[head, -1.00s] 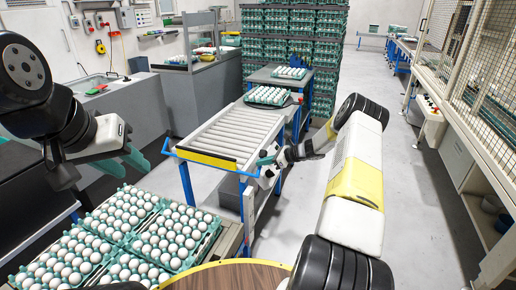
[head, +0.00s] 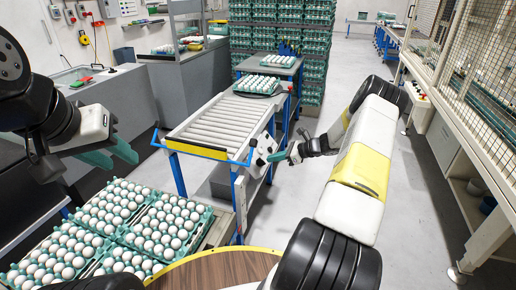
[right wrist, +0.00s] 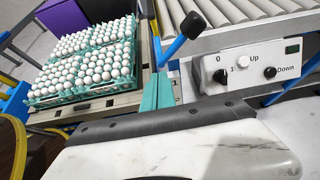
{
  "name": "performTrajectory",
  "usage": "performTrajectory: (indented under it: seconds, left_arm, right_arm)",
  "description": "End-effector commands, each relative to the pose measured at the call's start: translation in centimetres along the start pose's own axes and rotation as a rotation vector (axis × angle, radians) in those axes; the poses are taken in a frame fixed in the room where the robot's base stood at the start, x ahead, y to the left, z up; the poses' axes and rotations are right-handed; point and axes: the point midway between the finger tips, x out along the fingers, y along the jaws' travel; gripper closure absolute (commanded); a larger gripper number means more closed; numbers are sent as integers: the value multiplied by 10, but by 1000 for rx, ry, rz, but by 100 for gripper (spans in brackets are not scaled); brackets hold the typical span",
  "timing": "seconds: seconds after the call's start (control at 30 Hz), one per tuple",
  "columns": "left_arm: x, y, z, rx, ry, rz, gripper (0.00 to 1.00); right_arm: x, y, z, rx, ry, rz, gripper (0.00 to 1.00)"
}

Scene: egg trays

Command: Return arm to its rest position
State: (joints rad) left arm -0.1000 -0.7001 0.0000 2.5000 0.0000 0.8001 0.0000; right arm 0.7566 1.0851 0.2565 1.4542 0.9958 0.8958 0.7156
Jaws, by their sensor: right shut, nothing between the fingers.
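My right arm (head: 360,165) stretches forward from the bottom right in the head view. Its gripper (head: 277,157) is beside the control box of the roller conveyor, with no egg tray in it. In the right wrist view the teal fingers (right wrist: 157,92) are together and empty, in front of the control panel (right wrist: 250,66) with its "Up" and "Down" labels. Whether they touch anything is unclear. My left gripper (head: 112,157) is at the left, with its teal fingers apart and empty, above and behind the egg trays (head: 128,240).
The roller conveyor (head: 215,122) is bare. A full egg tray (head: 257,86) sits just beyond it, and another (head: 278,61) farther back. Stacked trays (head: 290,30) stand behind. A mesh cage (head: 480,80) lines the right. Open floor lies between the conveyor and the cage.

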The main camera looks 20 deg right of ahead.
Motion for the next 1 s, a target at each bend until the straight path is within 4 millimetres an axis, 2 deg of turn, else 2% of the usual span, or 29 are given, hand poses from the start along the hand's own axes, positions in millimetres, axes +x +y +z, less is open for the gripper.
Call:
performTrajectory:
  seconds: [0.23,0.37,0.47,0.7,1.0]
  left_arm:
    - [0,0,0,0,0,0,64]
    - [0,0,0,0,0,0,64]
    - [0,0,0,0,0,0,64]
    - [0,0,0,0,0,0,64]
    - [0,0,0,0,0,0,64]
  right_arm:
    - [0,1,3,-8,3,3,100]
    - [-3,8,26,-88,32,32,100]
    - [-11,23,61,-218,79,76,100]
    - [-39,80,151,-610,216,201,100]
    - [-87,165,233,-1083,361,334,100]
